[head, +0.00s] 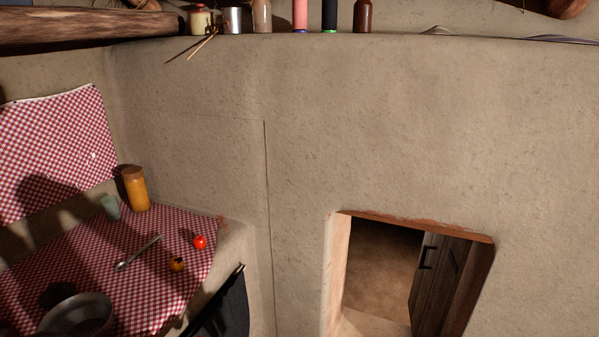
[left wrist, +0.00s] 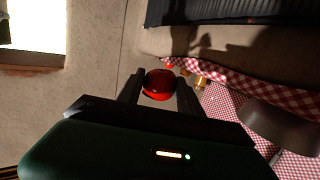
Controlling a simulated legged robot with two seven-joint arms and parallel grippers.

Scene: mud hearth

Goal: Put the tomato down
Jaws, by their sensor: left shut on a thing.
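In the left wrist view, my left gripper (left wrist: 159,80) is shut on a red, round tomato (left wrist: 159,86), with one dark finger on each side of it. The tomato is held in the air, apart from the checked cloth behind it. In the head view neither gripper shows, and the held tomato is out of view. Another small red tomato (head: 199,242) rests near the right edge of the red-and-white checked cloth (head: 200,222). My right gripper is in neither view.
On the cloth stand a yellow jar (head: 136,190), a greenish cup (head: 111,207) and a dark pan (head: 78,316). A metal utensil (head: 138,254) and a small orange-and-dark item (head: 177,265) lie between. Bare cloth shows around them. A wall opening (head: 385,265) is at right.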

